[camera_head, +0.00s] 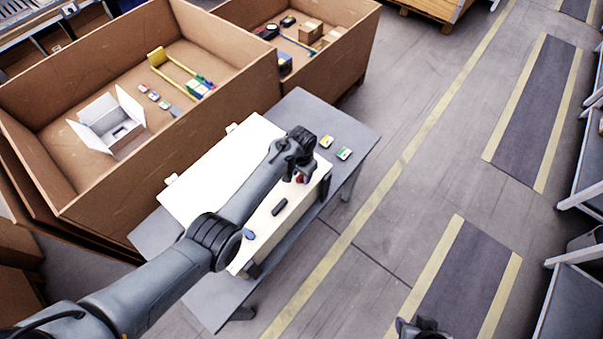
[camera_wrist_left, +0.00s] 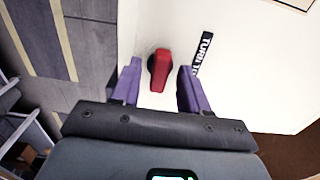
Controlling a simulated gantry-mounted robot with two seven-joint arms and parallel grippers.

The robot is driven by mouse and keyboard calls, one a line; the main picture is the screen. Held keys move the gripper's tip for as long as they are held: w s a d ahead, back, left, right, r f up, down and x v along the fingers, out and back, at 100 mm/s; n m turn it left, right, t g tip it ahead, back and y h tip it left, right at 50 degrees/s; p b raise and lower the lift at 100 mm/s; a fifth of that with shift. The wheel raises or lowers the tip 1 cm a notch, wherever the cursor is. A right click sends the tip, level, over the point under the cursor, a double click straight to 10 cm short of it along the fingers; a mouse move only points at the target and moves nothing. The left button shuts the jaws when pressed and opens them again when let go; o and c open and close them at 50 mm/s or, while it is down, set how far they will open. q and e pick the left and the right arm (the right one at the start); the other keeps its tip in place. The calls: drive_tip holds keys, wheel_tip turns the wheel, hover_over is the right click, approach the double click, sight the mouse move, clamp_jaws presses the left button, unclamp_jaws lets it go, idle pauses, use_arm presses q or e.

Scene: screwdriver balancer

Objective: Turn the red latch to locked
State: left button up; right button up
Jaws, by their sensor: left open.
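The red latch (camera_wrist_left: 159,70) stands out from a white panel (camera_wrist_left: 245,80) in the left wrist view, with a dark round base behind it. It lies between and just beyond the two purple fingers of my left gripper (camera_wrist_left: 160,90), which is open and empty. In the head view the latch (camera_head: 300,178) is a small red patch, partly hidden below my left gripper (camera_head: 298,162). A black label (camera_wrist_left: 203,52) with white letters, partly readable as "TURN", is right of the latch. Part of my right gripper (camera_head: 424,328) shows at the bottom edge of the head view.
The white box (camera_head: 215,165) sits on a grey table (camera_head: 355,140). Its side carries a black bar (camera_head: 279,207) and a blue part (camera_head: 249,234). Small coloured items (camera_head: 344,153) lie at the table's right corner. Large cardboard bins (camera_head: 235,95) stand behind.

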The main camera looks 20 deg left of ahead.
use_arm(q)
clamp_jaws()
